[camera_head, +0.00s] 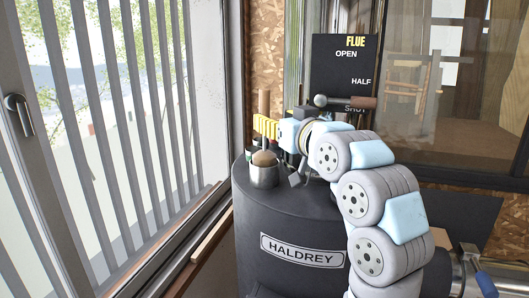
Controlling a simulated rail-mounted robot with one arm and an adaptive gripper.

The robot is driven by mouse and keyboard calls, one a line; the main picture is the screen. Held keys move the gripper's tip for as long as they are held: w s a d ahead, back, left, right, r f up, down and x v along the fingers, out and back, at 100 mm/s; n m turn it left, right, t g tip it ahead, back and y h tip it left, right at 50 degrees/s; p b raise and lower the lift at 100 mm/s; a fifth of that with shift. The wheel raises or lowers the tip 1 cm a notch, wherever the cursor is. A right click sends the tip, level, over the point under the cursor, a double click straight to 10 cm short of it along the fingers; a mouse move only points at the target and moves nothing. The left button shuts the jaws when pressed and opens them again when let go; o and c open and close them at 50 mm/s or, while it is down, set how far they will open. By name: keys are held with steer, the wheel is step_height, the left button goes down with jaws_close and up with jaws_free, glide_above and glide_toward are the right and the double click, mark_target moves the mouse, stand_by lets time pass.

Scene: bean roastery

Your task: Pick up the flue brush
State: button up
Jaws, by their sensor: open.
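I cannot single out the flue brush with certainty. An upright wooden handle (264,103) stands at the back of the dark drum top, and its lower part is hidden behind a yellow ribbed piece (265,127). In front, a metal cup (264,177) holds something with a rounded brown top (264,158). My gripper (292,172) is over the drum top, just right of the cup and close to it. It is small in the picture and partly hidden by my wrist. It is open, and I see nothing held in it.
The dark drum (290,225) bears a HALDREY plate (302,251). Behind stands a black flue sign (338,65) reading OPEN, HALF and SHUT, with a wooden-handled lever (360,102) across it. A slatted window (110,120) is at left. My arm covers the drum's right side.

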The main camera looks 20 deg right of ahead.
mark_target(267, 115)
steer(key=shift+w+a+r+p, duration=0.15)
steer(key=shift+w+p, duration=0.5)
steer(key=shift+w, duration=0.7)
steer(key=shift+w+a+f+p, duration=0.1)
steer(key=shift+w+p, duration=0.5)
steer(key=shift+w, duration=0.75)
steer(key=shift+c, duration=0.2)
jaws_close()
